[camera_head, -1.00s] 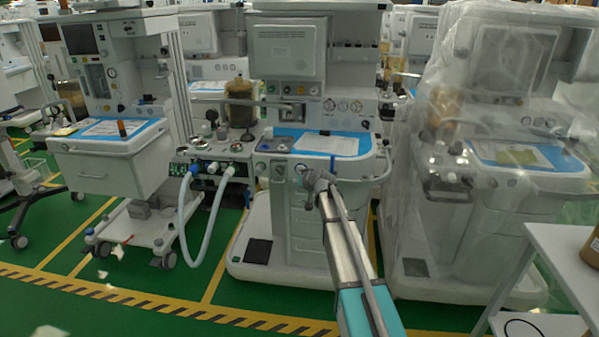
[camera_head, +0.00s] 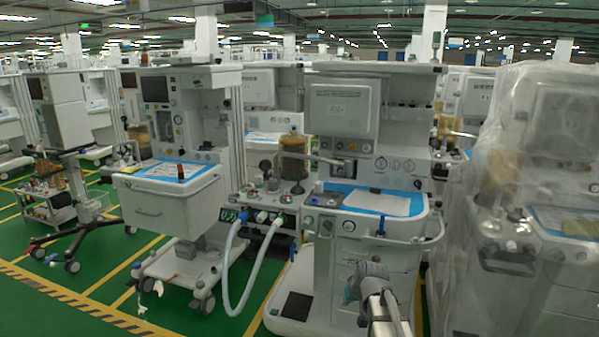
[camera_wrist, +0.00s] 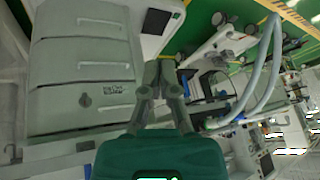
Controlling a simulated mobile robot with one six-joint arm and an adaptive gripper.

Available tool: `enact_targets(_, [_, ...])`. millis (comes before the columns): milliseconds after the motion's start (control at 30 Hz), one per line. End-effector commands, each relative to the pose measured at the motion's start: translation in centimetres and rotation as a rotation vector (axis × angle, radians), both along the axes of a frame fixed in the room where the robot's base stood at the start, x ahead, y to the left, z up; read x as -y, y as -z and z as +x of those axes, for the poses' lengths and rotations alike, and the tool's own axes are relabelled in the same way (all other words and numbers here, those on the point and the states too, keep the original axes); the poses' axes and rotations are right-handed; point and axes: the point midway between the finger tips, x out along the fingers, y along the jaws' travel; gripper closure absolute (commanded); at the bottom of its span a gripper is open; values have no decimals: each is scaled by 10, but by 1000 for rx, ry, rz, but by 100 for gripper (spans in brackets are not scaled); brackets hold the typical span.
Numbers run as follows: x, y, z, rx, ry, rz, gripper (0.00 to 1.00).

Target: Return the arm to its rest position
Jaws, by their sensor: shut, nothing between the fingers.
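My gripper (camera_wrist: 160,72) shows in the wrist view with its two fingers brought together and nothing between them. In that view it is in front of a cart's grey drawer front (camera_wrist: 85,70), with the picture turned on its side. Whether the fingertips touch anything is not clear, but no contact shows. In the head view my arm's grey wrist end (camera_head: 372,274) is low, right of centre, before the middle anaesthesia cart (camera_head: 345,250). The fingers cannot be made out there.
A plastic-covered cart (camera_head: 550,180) stands close on the right. Another cart with a drawer (camera_head: 150,205) stands on the left. A pale looped hose (camera_head: 245,285) hangs beside the middle cart. Open green floor (camera_head: 70,270) lies at the lower left.

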Motion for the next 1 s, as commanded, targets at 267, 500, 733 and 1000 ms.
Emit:
enact_targets(267, [12,18,-122,-264,57,-120,100])
enact_targets(500, [23,22,-186,-405,115,-201,100])
enact_targets(733, [26,4,-199,-444,134,-224,100])
enact_targets(1000, [26,-27,-198,-442,133,-222,100])
